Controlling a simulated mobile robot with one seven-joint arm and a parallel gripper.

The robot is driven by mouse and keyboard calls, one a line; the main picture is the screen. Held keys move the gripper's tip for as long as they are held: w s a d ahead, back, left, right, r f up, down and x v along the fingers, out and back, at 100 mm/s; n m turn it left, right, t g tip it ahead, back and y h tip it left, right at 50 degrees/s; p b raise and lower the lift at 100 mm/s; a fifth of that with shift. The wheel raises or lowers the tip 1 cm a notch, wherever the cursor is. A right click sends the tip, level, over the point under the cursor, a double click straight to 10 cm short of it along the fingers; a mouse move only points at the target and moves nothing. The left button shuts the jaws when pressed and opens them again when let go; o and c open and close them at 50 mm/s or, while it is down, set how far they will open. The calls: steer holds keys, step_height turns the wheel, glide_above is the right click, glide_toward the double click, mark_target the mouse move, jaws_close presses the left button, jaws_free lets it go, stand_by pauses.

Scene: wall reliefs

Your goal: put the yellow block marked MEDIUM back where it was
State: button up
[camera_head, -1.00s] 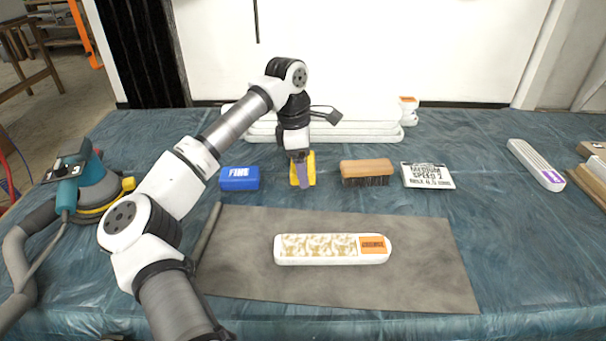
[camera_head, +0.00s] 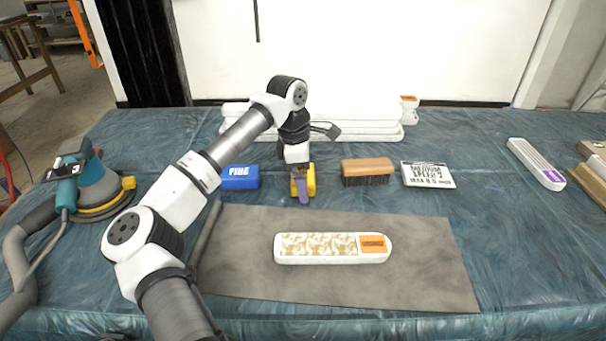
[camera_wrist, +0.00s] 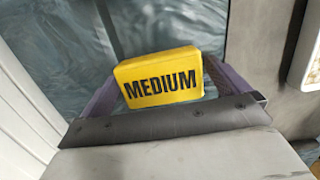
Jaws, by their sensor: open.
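The yellow block marked MEDIUM (camera_head: 311,181) is in the row at the back of the table, between the blue block marked FINE (camera_head: 240,177) and the wooden brush (camera_head: 367,171). My gripper (camera_head: 302,188) is lowered over it and partly covers it. In the wrist view the block (camera_wrist: 160,80) lies between the two purple fingers of my gripper (camera_wrist: 166,88), its MEDIUM label facing the camera. The jaws are open around it. Its underside is hidden, but it appears to be down at the cloth.
White boards (camera_head: 350,132) are stacked behind my gripper. A teal sander (camera_head: 88,187) stands at left, and a white block (camera_head: 536,163) at right.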

step_height(320, 180, up, 12)
steer(key=a, duration=0.1)
steer(key=shift+a, duration=0.4)
